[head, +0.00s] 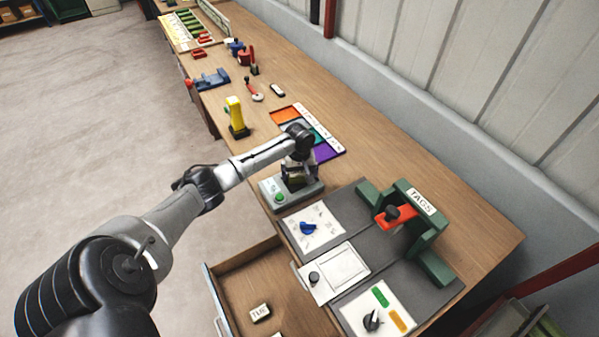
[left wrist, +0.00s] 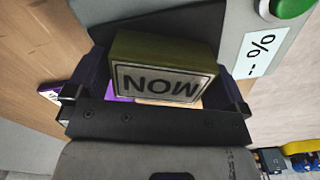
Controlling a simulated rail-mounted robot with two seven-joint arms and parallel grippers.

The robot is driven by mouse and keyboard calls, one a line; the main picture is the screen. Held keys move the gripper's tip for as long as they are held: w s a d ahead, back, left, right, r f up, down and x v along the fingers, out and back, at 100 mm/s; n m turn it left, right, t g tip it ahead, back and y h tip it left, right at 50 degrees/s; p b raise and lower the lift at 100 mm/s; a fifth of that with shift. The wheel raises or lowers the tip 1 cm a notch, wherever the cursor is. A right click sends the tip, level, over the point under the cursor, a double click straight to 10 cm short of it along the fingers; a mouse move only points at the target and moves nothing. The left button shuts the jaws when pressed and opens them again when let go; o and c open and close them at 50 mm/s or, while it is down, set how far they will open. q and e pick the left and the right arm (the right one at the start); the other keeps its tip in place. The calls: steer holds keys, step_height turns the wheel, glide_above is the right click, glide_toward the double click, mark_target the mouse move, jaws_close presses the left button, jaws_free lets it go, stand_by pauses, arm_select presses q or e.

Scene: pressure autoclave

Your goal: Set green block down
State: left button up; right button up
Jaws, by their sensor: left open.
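An olive-green block (left wrist: 165,46) with a white label lies between the fingers of my left gripper (left wrist: 158,72) in the left wrist view. The label's letters look like "NOW" as pictured. The gripper is open, with a finger on each side of the block; I cannot tell whether either touches it. In the head view, my left gripper (head: 298,172) is low over a grey device (head: 304,193) with a green button (head: 280,197). The block is mostly hidden there by the gripper, and its contact with the surface below is not clear. My right gripper is not in view.
An open drawer (head: 238,281) holds a "TUE" block (head: 260,313). Near the gripper are a tray with orange, teal and purple sections (head: 328,152), a blue-knob panel (head: 315,226) and a green "TAGS" frame (head: 432,265). A yellow tool (head: 235,115) stands farther back.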

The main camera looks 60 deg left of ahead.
arm_select(q)
step_height(320, 180, up, 12)
steer(key=p, duration=0.1)
steer(key=shift+r, duration=0.2)
stand_by(0.3)
